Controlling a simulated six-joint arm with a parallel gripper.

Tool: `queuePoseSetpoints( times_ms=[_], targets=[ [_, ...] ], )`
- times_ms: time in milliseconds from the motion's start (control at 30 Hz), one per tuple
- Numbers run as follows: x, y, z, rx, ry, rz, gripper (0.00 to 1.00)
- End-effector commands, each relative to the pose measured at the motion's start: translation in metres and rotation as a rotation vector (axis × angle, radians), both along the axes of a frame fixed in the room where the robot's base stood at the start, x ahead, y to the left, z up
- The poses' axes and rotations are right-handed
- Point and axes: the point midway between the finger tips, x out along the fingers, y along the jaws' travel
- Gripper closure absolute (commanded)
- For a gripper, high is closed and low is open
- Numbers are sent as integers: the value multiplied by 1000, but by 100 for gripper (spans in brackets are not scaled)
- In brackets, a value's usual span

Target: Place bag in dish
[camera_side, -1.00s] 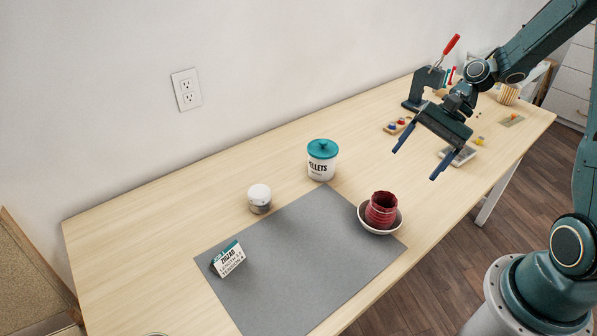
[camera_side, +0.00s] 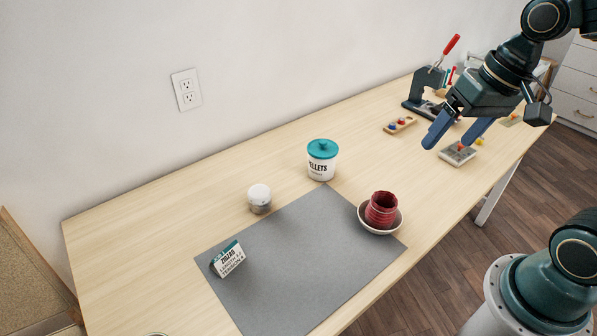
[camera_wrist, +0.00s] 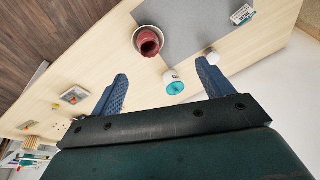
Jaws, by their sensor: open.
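A dark red, ribbed, open-topped bag (camera_side: 381,208) sits upright in a shallow white dish (camera_side: 366,225) at the right edge of the grey mat. In the wrist view the bag (camera_wrist: 149,41) shows its open mouth, and the dish's rim (camera_wrist: 136,33) shows around it. My gripper (camera_side: 452,140) is open and empty in the air, up and to the right of the dish and apart from it. Its two blue fingers (camera_wrist: 160,88) are spread wide in the wrist view with nothing between them touching them.
A teal-lidded canister (camera_side: 322,165) and a small white-capped jar (camera_side: 259,199) stand behind the grey mat (camera_side: 290,270). A zigzag card box (camera_side: 228,260) stands on its left. A press with a red handle (camera_side: 425,85) and small items lie at the far right.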

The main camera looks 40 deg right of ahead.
Motion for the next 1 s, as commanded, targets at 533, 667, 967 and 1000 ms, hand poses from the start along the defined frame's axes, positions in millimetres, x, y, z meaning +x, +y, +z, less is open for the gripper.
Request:
queuePoseSetpoints(
  times_ms=[533, 667, 967, 1000],
  targets=[
    [-59, 6, 32, -214, -214, 254, 21],
    [-63, 5, 33, -225, -225, 265, 21],
    [-63, 5, 33, -225, -225, 266, 21],
    [-63, 5, 33, -225, -225, 266, 21]
  ],
)
